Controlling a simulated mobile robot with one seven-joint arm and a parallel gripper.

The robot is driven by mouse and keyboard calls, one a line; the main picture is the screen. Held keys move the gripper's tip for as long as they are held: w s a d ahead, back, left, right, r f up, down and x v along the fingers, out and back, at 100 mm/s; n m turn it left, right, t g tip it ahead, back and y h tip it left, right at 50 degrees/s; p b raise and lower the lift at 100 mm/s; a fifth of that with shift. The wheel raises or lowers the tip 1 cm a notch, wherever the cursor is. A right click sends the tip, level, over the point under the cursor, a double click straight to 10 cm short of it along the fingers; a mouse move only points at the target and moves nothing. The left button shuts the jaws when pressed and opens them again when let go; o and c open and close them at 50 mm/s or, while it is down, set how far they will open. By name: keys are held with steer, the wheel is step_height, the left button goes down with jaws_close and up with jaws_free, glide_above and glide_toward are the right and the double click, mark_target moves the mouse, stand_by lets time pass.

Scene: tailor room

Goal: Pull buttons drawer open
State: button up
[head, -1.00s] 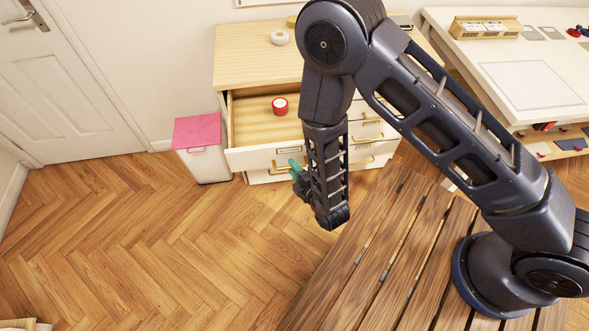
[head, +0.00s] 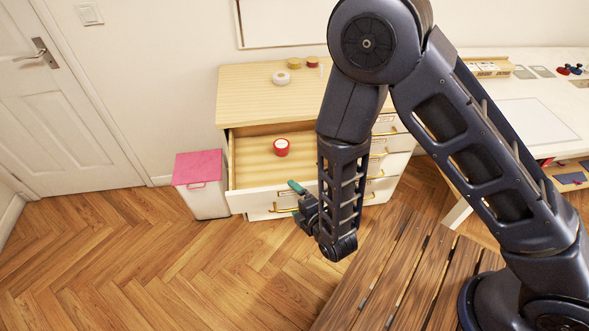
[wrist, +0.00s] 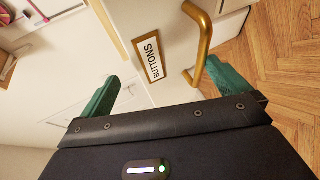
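The buttons drawer front carries a gold-framed BUTTONS label (wrist: 149,57) and a gold bar handle (wrist: 207,40) in the wrist view. My gripper (wrist: 163,75) is open, its two green fingers wide apart. The handle shows close to the right fingertip; I cannot tell whether they touch. In the head view my gripper (head: 297,190) is low in front of the dresser (head: 262,82), with part of it hidden by my arm. I cannot tell from the head view which drawer has the BUTTONS label.
A white bin with a pink lid (head: 198,168) stands left of the dresser. Tape rolls (head: 280,78) lie on the dresser top. A wooden slatted surface (head: 385,270) is below my arm, and a white worktable (head: 525,115) is at the right. The floor at the left is clear.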

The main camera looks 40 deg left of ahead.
steer(key=shift+t+y, duration=0.3)
steer(key=shift+y, duration=0.5)
steer(key=r, duration=0.7)
steer(key=shift+w+a+r, duration=0.35)
steer(key=shift+r, duration=0.05)
steer(key=c, duration=1.1)
step_height(320, 180, up, 7)
steer(key=shift+s, duration=0.15)
steer(key=shift+d+f, duration=0.1)
